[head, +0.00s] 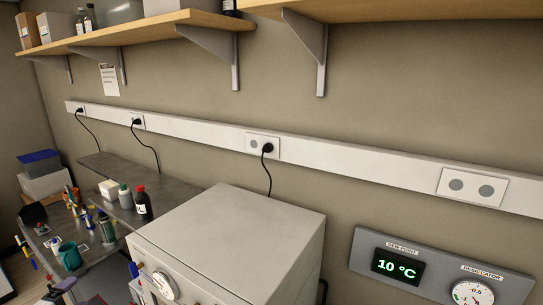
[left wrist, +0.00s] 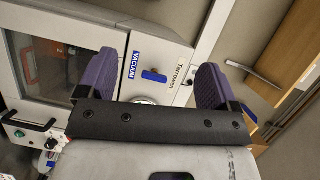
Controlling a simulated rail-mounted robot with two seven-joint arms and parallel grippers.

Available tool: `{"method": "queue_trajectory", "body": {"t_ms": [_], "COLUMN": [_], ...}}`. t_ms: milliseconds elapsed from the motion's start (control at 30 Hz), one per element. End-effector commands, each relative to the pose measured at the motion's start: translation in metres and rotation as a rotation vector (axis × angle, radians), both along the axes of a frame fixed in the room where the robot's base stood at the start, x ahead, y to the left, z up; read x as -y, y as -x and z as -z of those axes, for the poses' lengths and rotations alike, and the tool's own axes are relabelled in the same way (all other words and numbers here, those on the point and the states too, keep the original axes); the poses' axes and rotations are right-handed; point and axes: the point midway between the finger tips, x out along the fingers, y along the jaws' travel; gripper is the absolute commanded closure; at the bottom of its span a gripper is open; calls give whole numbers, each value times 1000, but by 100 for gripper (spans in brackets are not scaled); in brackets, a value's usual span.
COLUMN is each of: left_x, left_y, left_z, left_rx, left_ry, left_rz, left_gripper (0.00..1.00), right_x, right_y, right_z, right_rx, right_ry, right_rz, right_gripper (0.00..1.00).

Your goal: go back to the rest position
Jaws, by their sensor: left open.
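My left gripper (left wrist: 155,75) shows in the left wrist view, its two purple fingers spread wide with nothing between them. Beyond the fingers is the front of a light grey cabinet (left wrist: 172,48) with a dark window, a blue "VACUUM" label and a blue handle (left wrist: 154,76). I cannot tell the distance from the fingers to the cabinet; no contact is visible. In the head view my left gripper is not clear; only the lower left edge may hold part of it. My right gripper is in neither view.
In the head view a grey box-shaped unit (head: 235,232) stands at the centre bottom. A cluttered bench (head: 98,262) with bottles is at left. Wooden shelves (head: 160,29) overhang the wall above a socket rail (head: 205,134). A "10 °C" display panel (head: 425,268) is at right.

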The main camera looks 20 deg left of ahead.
Motion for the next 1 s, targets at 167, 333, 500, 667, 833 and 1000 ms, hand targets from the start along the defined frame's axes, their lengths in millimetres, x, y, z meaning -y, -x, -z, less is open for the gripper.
{"method": "queue_trajectory", "body": {"t_ms": [167,333,500,667,833,1000], "left_x": [-19,8,83,185,302,407], "left_y": [9,26,67,114,153,170], "left_z": [-1,21,71,107,114,92], "left_rx": [-37,-117,-279,-485,-672,-760], "left_ry": [88,204,377,548,735,948], "left_rz": [-319,-560,-762,-857,-814,-674], "left_gripper": [15,15,15,15,15,15], "right_x": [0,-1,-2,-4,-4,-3], "right_y": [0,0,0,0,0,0], "right_z": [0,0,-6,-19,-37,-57], "right_rx": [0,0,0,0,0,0], "right_ry": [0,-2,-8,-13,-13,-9], "right_rz": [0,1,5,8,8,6], "right_gripper": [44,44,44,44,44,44]}}
